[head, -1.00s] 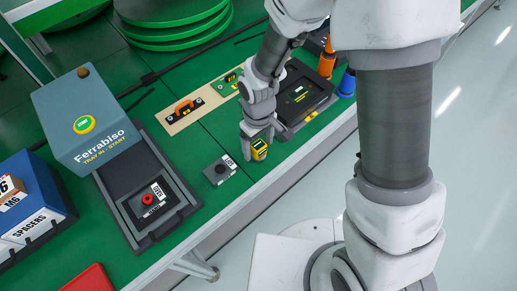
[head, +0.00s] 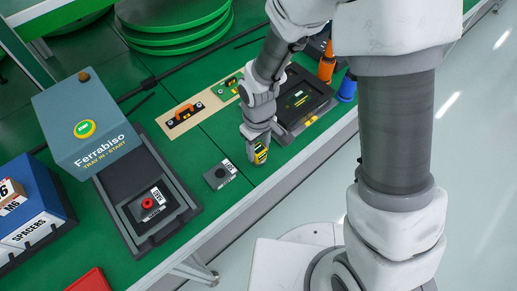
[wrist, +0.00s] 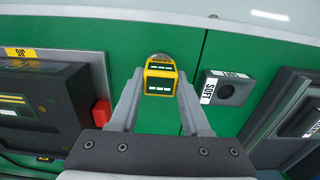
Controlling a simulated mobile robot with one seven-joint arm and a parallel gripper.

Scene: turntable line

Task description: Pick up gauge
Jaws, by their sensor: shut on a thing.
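The gauge is a small yellow block with dark panels. In the wrist view the gauge (wrist: 160,80) sits between the two fingertips of my gripper (wrist: 158,88), which is shut on it. In the head view my gripper (head: 256,148) points down at the green bench near its front edge, with the gauge (head: 261,154) showing at its tips. I cannot tell whether the gauge touches the bench. Part of the gauge is hidden by the fingers.
A grey block with a dark round socket (head: 220,174) lies left of my gripper. A black tray (head: 303,101) is behind to the right, with orange (head: 327,62) and blue (head: 347,86) items beyond. The Ferrabiso tray station (head: 148,205) stands left.

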